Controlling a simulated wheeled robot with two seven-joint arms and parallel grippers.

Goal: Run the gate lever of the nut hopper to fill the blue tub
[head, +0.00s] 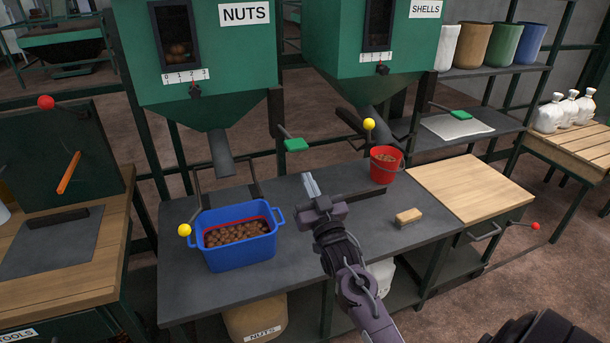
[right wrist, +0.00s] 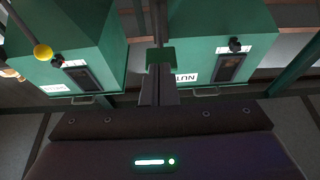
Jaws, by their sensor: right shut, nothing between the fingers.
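The green nut hopper (head: 205,70), labelled NUTS, has its chute (head: 219,153) above the blue tub (head: 240,255). The tub stands on the dark bench, with brown nuts heaped around the level of a red line inside. A lever with a green handle (head: 296,145) sticks out at the hopper's right side. A yellow-knobbed lever (head: 184,230) stands at the tub's left. My right gripper (head: 311,184) is shut and empty above the bench, right of the tub. In the right wrist view a green handle (right wrist: 160,55) shows just beyond its fingertips; contact cannot be told. My left gripper is out of view.
The shells hopper (head: 370,45) stands to the right, above a red bucket (head: 385,166) of nuts or shells. A sponge-like brush (head: 408,217) lies on the bench. A wooden board (head: 470,190) is clear at right.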

